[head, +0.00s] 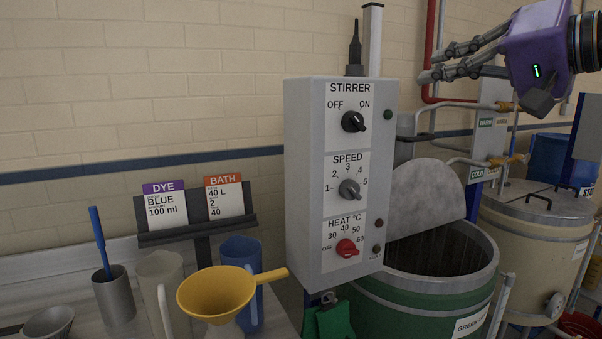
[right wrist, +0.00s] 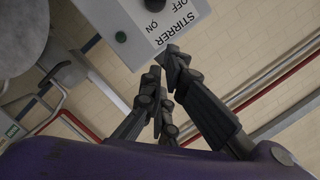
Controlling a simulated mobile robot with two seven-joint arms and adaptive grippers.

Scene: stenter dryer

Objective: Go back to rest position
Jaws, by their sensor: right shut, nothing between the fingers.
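My right gripper (head: 428,77), with a purple body and dark fingers, is raised at the upper right of the head view, to the right of the grey stirrer control box (head: 305,180). In the right wrist view its fingers (right wrist: 165,62) are shut with nothing between them. They look apart from the box (right wrist: 150,30), whose STIRRER panel shows upside down at the top. The box has a black stirrer knob (head: 353,121), a speed knob (head: 349,189) and a red heat knob (head: 347,248). My left gripper is not in view.
A green vat (head: 415,318) with a raised grey lid (head: 432,190) stands below the gripper. Pipes (head: 432,50) run along the wall behind it. A yellow funnel (head: 215,292), a blue jug (head: 240,257) and a grey cup (head: 115,295) stand at the lower left. A lidded tank (head: 530,240) is right.

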